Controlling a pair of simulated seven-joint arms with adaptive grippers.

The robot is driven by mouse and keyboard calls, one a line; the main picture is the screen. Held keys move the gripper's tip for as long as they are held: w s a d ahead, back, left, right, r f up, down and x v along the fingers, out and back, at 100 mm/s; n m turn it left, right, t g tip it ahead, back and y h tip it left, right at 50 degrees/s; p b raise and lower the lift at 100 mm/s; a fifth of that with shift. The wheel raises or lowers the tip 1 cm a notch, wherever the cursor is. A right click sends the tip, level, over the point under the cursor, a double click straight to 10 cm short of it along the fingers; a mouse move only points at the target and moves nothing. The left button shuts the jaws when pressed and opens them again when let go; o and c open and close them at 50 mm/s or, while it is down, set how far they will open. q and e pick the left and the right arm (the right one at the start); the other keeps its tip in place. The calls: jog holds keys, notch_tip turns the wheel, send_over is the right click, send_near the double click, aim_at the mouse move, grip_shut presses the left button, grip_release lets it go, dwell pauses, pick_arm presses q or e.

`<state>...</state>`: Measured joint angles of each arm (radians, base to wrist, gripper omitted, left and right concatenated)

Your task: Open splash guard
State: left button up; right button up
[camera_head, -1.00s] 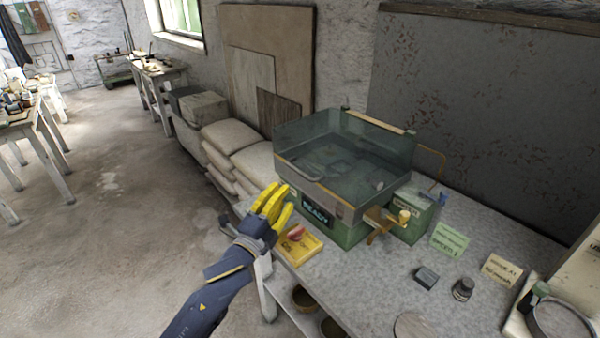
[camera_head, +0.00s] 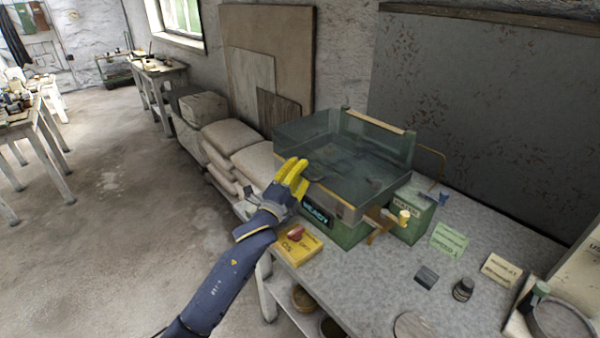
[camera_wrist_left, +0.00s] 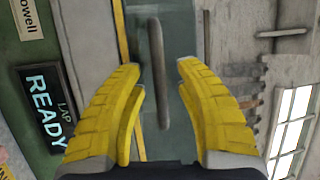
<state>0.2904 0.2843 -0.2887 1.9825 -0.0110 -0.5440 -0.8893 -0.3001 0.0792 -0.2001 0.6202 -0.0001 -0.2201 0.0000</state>
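The splash guard (camera_head: 298,136) is a clear greenish box-shaped cover with tan edging, on a green machine (camera_head: 349,233) on the bench. It looks lowered. A grey bar handle (camera_wrist_left: 156,35) on its front panel shows in the left wrist view, lying between and beyond the yellow fingertips. My left gripper (camera_head: 298,164) is at the left part of the guard's front and hides most of the handle in the head view. In the left wrist view the left gripper (camera_wrist_left: 159,66) has its fingers spread on either side of the handle, with no clear contact. My right gripper is not in view.
A READY display (camera_head: 316,213) is on the machine's front. A brass lever (camera_head: 385,220) and a green box (camera_head: 412,214) are at the machine's right. The floor at left is open.

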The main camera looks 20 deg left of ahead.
pick_arm(q)
grip_shut()
jog(key=shift+r, duration=0.15)
dwell(0.4)
